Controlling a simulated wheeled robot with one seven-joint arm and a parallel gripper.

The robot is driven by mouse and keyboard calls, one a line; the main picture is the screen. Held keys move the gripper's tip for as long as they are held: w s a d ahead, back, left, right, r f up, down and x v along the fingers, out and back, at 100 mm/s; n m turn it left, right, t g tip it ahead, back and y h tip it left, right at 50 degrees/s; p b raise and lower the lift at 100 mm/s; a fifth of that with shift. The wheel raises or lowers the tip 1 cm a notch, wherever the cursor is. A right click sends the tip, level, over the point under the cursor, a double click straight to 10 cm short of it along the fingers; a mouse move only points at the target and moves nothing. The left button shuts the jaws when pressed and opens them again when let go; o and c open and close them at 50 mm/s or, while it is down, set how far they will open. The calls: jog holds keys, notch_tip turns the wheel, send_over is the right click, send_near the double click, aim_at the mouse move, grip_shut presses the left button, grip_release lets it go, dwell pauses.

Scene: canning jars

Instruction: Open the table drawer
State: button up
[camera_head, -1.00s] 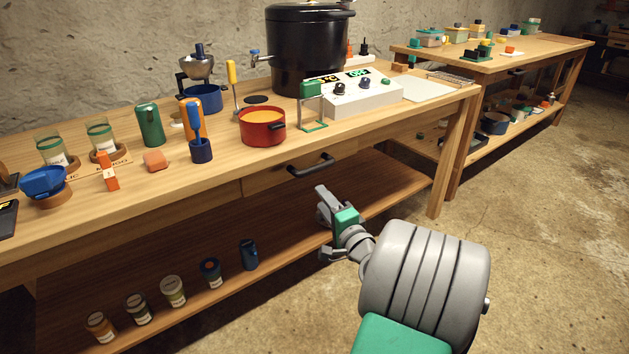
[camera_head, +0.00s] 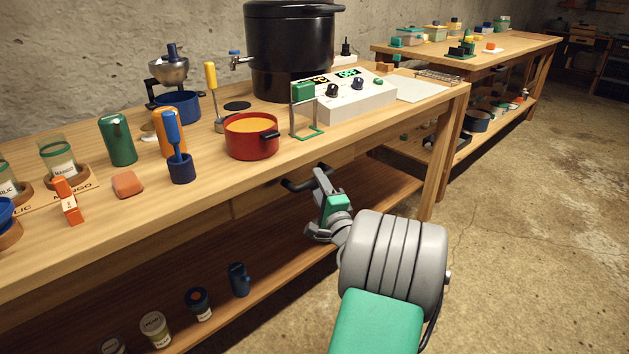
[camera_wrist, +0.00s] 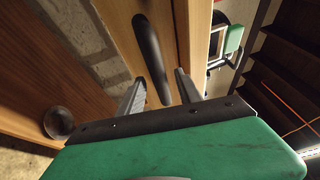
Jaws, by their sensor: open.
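The table drawer (camera_head: 262,200) is a wooden front under the tabletop, and it looks closed. Its dark bar handle (camera_head: 298,184) is partly hidden behind my gripper (camera_head: 315,205) in the head view. In the wrist view, the handle (camera_wrist: 150,52) runs up from between the two fingers of my gripper (camera_wrist: 159,88). The fingers are apart, one on each side of the handle's near end. I cannot tell whether either finger touches it.
On the table (camera_head: 60,240) above stand a red pot (camera_head: 251,140), a white control box (camera_head: 350,100) and a large black canner (camera_head: 290,50). Several jars and a dark blue cup (camera_head: 239,280) stand on the lower shelf. The floor to the right is clear.

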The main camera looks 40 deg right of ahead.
jog(key=shift+x, duration=0.95)
grip_shut()
dwell(0.6)
